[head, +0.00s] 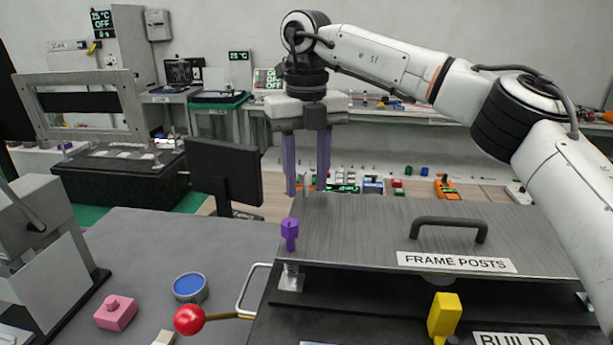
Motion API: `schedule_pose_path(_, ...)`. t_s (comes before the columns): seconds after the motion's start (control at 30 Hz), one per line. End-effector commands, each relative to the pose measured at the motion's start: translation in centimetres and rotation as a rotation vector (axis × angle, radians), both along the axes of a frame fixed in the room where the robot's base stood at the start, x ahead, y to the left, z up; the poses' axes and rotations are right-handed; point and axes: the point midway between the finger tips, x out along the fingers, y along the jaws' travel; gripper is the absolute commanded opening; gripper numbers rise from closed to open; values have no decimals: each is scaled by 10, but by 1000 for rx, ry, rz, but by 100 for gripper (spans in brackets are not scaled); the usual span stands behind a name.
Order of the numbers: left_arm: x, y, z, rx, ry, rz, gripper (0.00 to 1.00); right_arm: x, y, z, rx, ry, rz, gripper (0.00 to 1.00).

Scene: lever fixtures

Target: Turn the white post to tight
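My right gripper (307,188) comes down from above with its two purple fingers pointing down and spread apart. It is over the far left corner of the metal plate (365,225) labelled FRAME POSTS. A small pale upright piece (304,184) shows between the fingertips; it may be the white post, but it is too small to be sure. I cannot tell whether the fingers touch it. A purple post (289,233) stands upright at the plate's left edge, nearer than the gripper. A yellow post (443,317) stands at the front. My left gripper is out of view.
A dark handle (449,225) rises from the plate. A red ball knob (189,320) on a lever, a blue-topped round container (189,286) and a pink block (116,312) are at the lower left. A black monitor (222,175) stands behind the grey table, whose left middle is clear.

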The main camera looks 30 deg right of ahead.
Motion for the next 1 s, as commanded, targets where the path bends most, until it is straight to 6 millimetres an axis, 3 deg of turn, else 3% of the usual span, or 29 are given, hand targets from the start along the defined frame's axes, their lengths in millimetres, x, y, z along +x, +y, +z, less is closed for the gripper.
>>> schedule_pose_path(0.17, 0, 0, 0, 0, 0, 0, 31, 0, 0, 3, 0, 1, 1, 36)
schedule_pose_path(0.27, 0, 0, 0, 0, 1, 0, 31, 1, 1, 14, 1, -2, 2, 36)
schedule_pose_path(0.7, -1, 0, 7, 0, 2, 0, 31, 0, 0, 94, 0, -1, -1, 36)
schedule_pose_path(1.0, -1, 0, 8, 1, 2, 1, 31, 0, 0, 103, 0, 0, 0, 36)
